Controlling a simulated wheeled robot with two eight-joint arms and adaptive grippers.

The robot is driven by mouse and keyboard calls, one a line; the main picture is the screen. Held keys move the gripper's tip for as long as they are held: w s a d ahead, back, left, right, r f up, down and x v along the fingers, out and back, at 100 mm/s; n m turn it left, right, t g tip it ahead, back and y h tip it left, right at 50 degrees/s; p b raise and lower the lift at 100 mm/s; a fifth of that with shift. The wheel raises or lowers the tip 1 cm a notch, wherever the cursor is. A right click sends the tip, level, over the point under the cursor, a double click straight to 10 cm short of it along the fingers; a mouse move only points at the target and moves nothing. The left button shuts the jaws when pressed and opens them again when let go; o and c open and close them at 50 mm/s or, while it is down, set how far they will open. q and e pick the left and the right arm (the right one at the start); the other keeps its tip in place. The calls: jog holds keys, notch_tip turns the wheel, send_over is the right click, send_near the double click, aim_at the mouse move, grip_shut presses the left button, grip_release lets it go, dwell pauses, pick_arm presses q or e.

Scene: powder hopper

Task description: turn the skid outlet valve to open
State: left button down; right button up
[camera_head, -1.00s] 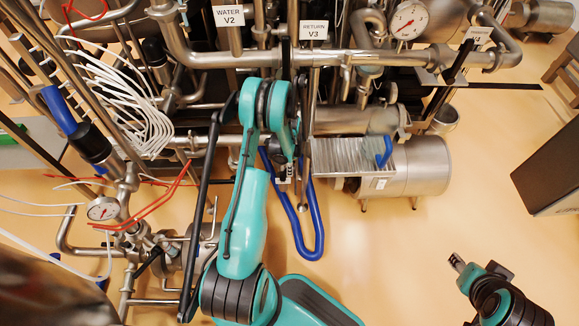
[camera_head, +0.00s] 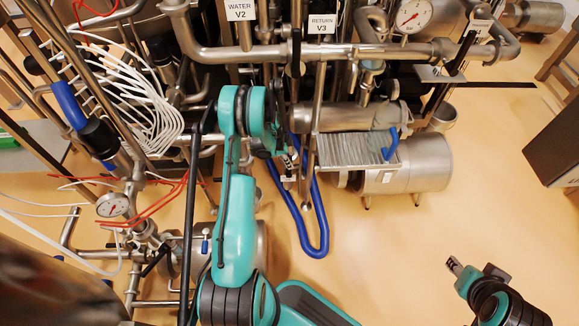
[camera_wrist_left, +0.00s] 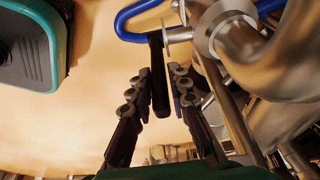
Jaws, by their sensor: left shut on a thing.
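In the left wrist view, a black valve lever (camera_wrist_left: 158,95) stands upright between the fingers of my left gripper (camera_wrist_left: 160,88), which is shut on it. The lever hangs from a steel pipe fitting (camera_wrist_left: 225,25). In the head view, my left gripper (camera_head: 286,160) is at the pipework below the V3 label, left of the ribbed steel plate. My own arm and the pipes hide most of the lever there. My right gripper (camera_head: 455,264) is at the lower right, away from the pipework; its finger gap is too small to judge.
A blue U-shaped tube (camera_head: 318,245) hangs close to my left gripper, and blue tubing (camera_wrist_left: 130,22) shows beside the lever. A steel cylinder (camera_head: 425,165), gauges (camera_head: 411,16) and crowded pipes surround the arm. The floor (camera_head: 390,260) at lower centre is clear.

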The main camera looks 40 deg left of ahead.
pick_arm(q)
jog(key=shift+s+a+f+t+h+b, duration=0.15)
jog(key=shift+s+a+t+h+b, duration=0.25)
jog(key=shift+t+h, duration=0.15)
dwell(0.8)
jog(key=c, duration=1.4)
grip_release()
jog(key=shift+s+a, duration=0.1)
jog(key=shift+a, duration=0.05)
